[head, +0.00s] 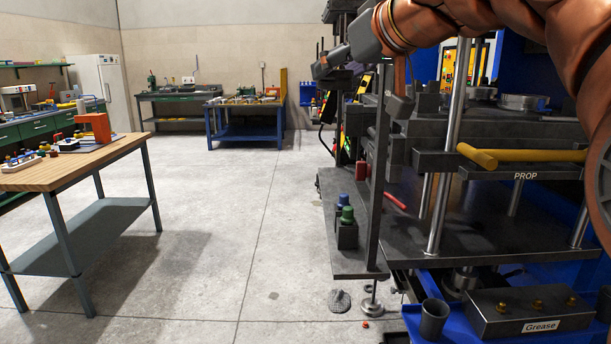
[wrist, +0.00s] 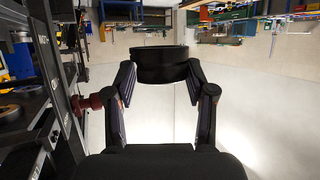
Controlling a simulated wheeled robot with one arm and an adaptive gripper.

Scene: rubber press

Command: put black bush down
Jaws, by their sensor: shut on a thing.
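The black bush (wrist: 159,57) is a short dark ring or cylinder at the top middle of the wrist view. My gripper (wrist: 160,72) is shut on it, with one finger on each side near the tips. The bush is held up in the air, with pale floor behind it. In the head view my gripper (head: 326,63) is a small dark shape at the top, left of my copper-coloured arm. The bush is hard to tell apart from the fingers there.
The press (head: 480,225) fills the right side, with a yellow-handled PROP bar (head: 520,156). A side shelf (head: 352,262) holds small green and blue-topped items. A wooden-topped table (head: 65,168) with an orange fixture (head: 95,127) stands at left. Open floor lies between.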

